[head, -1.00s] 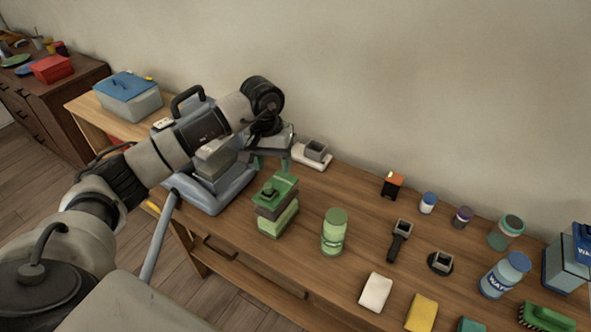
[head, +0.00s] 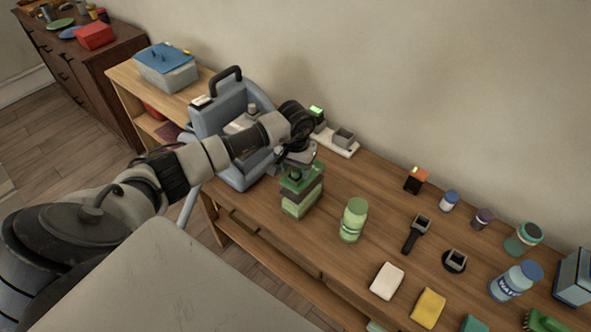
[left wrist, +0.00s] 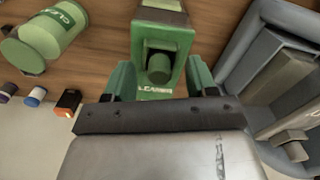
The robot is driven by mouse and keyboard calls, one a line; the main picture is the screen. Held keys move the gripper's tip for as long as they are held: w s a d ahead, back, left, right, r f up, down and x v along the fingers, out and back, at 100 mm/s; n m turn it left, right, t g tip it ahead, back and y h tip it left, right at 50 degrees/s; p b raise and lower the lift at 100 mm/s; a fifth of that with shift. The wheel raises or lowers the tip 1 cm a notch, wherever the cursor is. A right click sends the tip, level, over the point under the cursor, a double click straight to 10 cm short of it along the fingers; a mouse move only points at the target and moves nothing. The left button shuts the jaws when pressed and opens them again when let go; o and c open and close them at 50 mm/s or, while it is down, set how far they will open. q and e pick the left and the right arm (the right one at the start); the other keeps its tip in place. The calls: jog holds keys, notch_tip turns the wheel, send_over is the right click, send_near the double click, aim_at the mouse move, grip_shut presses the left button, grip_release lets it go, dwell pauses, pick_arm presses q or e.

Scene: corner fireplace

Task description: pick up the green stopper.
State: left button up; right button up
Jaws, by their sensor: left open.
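The green stopper (left wrist: 159,68) is a short round knob on a green cap. In the head view the stopper is hidden behind my left gripper (head: 297,176). In the left wrist view the open green fingers of my left gripper (left wrist: 161,80) stand on either side of the cap, with the stopper between them. I cannot tell whether they touch it. My right gripper is not in view.
A green jar (head: 353,220) stands close to the right of the container. A grey-blue case (head: 226,112) with a black handle stands behind it to the left. A white base with a grey holder (head: 341,140) is near the wall. Several small items cover the table's right side.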

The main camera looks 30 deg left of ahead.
pick_arm(q)
jog(key=shift+f, duration=0.1)
jog(key=shift+c, duration=0.5)
jog(key=c, duration=0.9)
